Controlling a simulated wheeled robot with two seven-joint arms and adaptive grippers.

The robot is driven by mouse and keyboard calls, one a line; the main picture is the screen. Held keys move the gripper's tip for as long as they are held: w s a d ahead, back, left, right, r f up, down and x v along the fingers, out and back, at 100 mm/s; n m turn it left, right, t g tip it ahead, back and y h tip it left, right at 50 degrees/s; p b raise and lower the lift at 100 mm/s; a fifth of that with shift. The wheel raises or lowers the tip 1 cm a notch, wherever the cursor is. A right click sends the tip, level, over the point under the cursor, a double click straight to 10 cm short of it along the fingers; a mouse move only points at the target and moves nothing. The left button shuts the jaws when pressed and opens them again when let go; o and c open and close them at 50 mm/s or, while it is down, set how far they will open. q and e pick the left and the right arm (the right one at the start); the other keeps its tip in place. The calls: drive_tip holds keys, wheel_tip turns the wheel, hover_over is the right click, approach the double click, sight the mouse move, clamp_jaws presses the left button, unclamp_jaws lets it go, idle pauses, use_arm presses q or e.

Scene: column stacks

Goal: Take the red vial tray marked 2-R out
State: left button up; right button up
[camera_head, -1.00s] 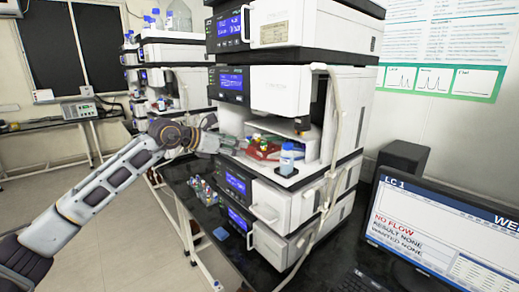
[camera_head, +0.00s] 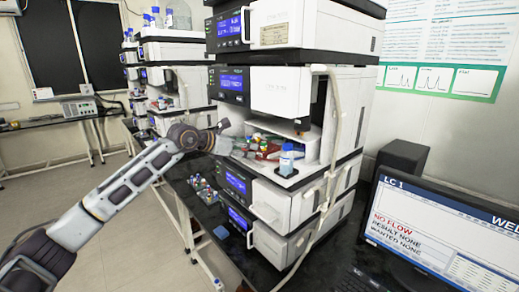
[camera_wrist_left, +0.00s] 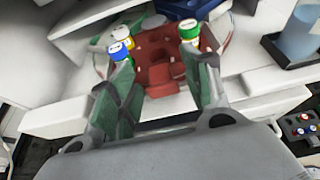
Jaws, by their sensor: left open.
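The red vial tray (camera_head: 268,154) sits inside the open bay of the middle instrument in the head view. The head view shows the gripper (camera_head: 231,142) at the bay's left front. No 2-R marking can be read. My right gripper is not in view.
A blue tray (camera_wrist_left: 188,7) lies behind the red one. A rack of vials (camera_head: 203,190) stands on the dark bench below. A pale tube (camera_head: 332,130) hangs down the instrument's right side.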

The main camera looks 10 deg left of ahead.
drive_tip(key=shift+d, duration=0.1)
use_arm(q)
drive_tip(key=c, duration=1)
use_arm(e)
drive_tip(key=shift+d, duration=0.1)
use_arm(q)
drive_tip(key=shift+a+r, duration=0.1)
drive_tip(key=shift+r, duration=0.1)
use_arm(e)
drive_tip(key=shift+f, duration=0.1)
use_arm(q)
drive_tip(key=shift+s+r, duration=0.1)
drive_tip(key=shift+r, duration=0.1)
wheel_tip(320, 180, up, 6)
drive_tip(key=r, duration=0.1)
drive_tip(key=s+a+b, duration=0.5)
drive_tip(key=s+a, duration=0.7)
drive_tip(key=s, duration=0.3)
drive_tip(key=shift+s+f, duration=0.25)
drive_tip(key=shift+f, duration=0.1)
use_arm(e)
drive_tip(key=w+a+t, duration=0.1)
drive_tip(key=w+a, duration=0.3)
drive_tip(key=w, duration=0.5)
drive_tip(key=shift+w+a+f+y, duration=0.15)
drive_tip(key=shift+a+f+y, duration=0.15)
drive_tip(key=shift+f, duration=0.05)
